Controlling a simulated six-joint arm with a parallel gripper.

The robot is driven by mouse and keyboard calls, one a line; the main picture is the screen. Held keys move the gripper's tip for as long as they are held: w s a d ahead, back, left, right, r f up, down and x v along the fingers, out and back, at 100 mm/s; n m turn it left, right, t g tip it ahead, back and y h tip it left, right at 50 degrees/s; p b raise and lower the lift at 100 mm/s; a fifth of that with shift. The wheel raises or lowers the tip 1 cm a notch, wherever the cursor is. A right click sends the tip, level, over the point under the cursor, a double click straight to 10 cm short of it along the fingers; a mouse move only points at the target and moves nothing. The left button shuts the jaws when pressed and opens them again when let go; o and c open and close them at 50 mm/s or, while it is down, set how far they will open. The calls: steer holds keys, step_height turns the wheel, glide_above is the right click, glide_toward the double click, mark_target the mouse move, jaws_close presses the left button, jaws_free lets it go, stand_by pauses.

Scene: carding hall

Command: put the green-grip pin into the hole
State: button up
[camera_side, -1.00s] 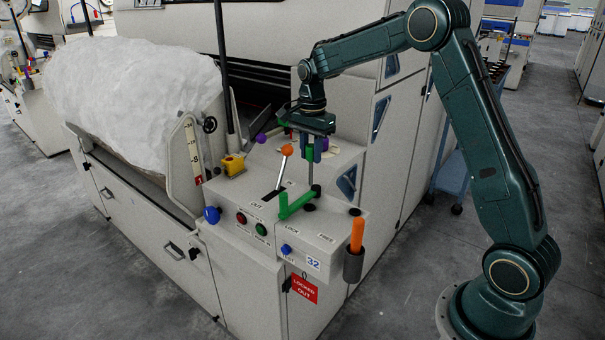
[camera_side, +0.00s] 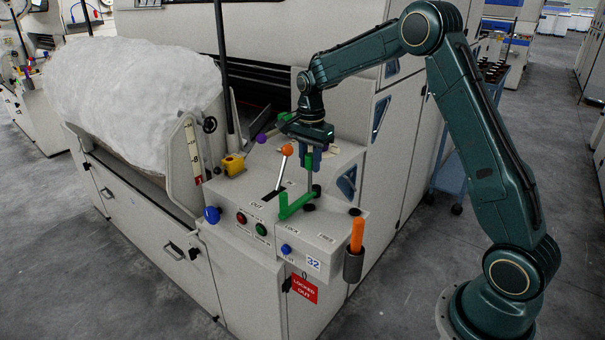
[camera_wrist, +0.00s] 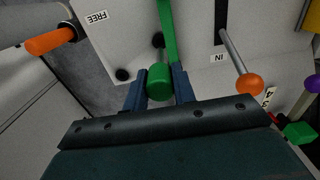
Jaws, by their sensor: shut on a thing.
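My gripper (camera_side: 310,166) is shut on the green grip (camera_wrist: 159,82) of the pin and holds it upright above the control box. The pin's grey shaft (camera_side: 309,182) points down; its lower end is close to the black hub of the green lever (camera_side: 292,204). I cannot tell whether the tip touches anything. In the wrist view the grip sits between both blue fingers, with the shaft (camera_wrist: 158,42) beside the green lever (camera_wrist: 167,25). Dark round spots on the box top, one beside the lever (camera_side: 309,207) and one farther right (camera_side: 355,211), look like holes.
An orange-ball lever (camera_side: 286,150) rises just left of the pin. An orange-handled piece (camera_side: 357,235) stands in a black holder (camera_side: 353,265) at the box's right corner. A purple knob (camera_side: 262,138) and a yellow piece (camera_side: 234,164) lie farther left.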

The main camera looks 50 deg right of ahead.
mark_target(310, 188)
steer(key=shift+f, duration=1.75)
steer(key=shift+f, duration=2.75)
stand_by(0.9)
steer(key=o, duration=1.1)
steer(key=shift+r, duration=0.1)
step_height(310, 188, up, 14)
steer(key=shift+f, duration=0.2)
stand_by(0.3)
